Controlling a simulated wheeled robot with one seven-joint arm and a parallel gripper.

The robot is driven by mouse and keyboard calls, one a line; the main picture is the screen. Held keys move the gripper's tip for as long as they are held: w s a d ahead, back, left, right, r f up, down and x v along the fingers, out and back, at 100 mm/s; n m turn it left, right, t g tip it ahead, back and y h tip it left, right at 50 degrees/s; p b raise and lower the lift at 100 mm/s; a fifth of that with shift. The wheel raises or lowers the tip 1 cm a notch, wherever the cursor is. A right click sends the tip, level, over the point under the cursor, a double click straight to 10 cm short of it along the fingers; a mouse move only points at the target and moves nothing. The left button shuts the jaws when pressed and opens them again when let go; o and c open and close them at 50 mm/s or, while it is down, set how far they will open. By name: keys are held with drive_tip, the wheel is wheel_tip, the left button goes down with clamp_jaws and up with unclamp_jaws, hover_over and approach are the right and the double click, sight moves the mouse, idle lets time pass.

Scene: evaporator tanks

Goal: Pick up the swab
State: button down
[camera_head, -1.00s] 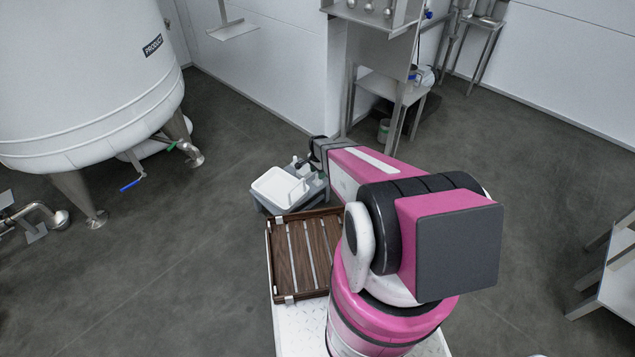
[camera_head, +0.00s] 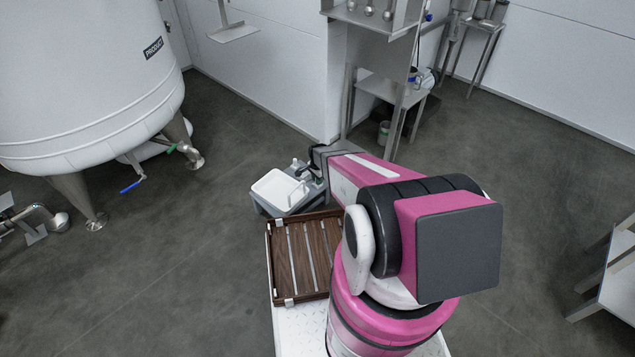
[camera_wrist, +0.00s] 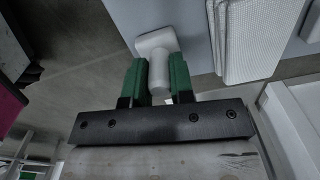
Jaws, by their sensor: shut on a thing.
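The swab (camera_wrist: 155,42) is white with a wide blocky head and a thick round handle. In the wrist view its handle is between the two green fingers of my gripper (camera_wrist: 158,62), which is shut on it. In the head view, my gripper (camera_head: 308,171) is small at the end of the pink and white arm, over the right side of a grey stand. A small white piece beside it, probably the swab (camera_head: 297,163), shows above the stand.
A white tray (camera_head: 276,190) sits on the grey stand (camera_head: 259,206), left of my gripper. A slatted wooden tray (camera_head: 290,262) is in front of it. A steel table (camera_head: 385,90) stands behind. The large white tank (camera_head: 85,80) is at left, with open floor between.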

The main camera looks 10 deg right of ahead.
wheel_tip(320, 180, up, 10)
idle(0.5)
